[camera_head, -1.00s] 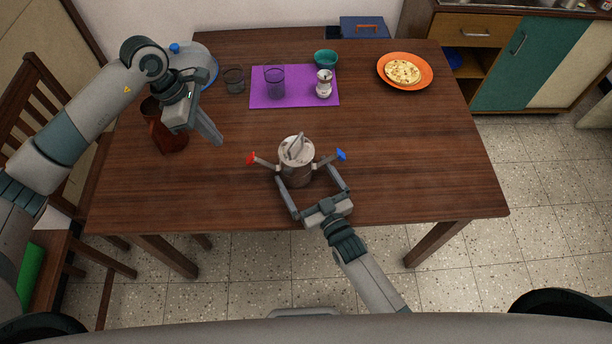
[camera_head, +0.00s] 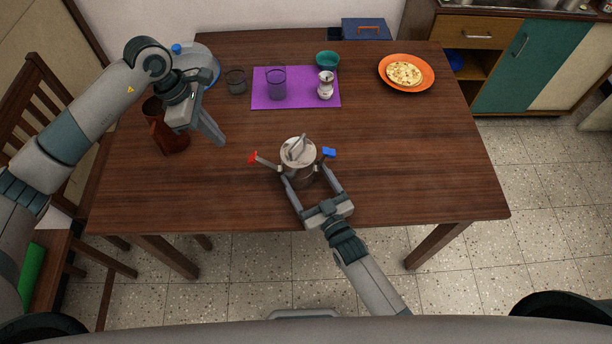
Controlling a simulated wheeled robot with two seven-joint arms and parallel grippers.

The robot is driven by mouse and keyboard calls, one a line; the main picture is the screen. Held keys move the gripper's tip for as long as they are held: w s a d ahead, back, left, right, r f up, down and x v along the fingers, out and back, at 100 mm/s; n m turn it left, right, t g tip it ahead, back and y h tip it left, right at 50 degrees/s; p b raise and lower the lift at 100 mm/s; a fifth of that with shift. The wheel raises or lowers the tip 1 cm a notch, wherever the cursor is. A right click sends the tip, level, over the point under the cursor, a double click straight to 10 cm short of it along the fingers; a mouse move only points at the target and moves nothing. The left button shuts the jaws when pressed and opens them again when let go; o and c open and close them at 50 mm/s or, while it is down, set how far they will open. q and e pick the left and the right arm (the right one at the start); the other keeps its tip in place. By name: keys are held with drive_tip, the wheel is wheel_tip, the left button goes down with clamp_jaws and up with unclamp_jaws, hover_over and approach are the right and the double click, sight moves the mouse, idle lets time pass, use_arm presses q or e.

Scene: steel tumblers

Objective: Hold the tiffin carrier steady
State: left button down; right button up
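The steel tiffin carrier (camera_head: 298,152) stands upright on the table near its front edge, with a handle on its lid. A red-tipped latch (camera_head: 254,158) sticks out on its left and a blue-tipped latch (camera_head: 328,153) on its right. My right gripper (camera_head: 304,173) reaches in from the front, one finger on each side of the carrier's body, and looks shut on it. Where the fingers touch is partly hidden. My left gripper (camera_head: 217,136) hangs above the table, left of and behind the carrier, holding nothing visible. Its fingers overlap from this side, so its opening is unclear.
A brown jug (camera_head: 170,138) stands below my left arm. A purple mat (camera_head: 252,98) carries a tumbler and a shaker, with a teal bowl (camera_head: 327,60) behind. An orange plate (camera_head: 428,84) with flatbread is at the back right. The table's right side is clear.

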use_arm(q)
drive_tip(key=shift+w+d, duration=0.15)
drive_tip(key=shift+d, duration=0.55)
drive_tip(key=shift+w+d, duration=0.1)
drive_tip(key=shift+d, duration=0.6)
drive_tip(key=shift+f, duration=6.5)
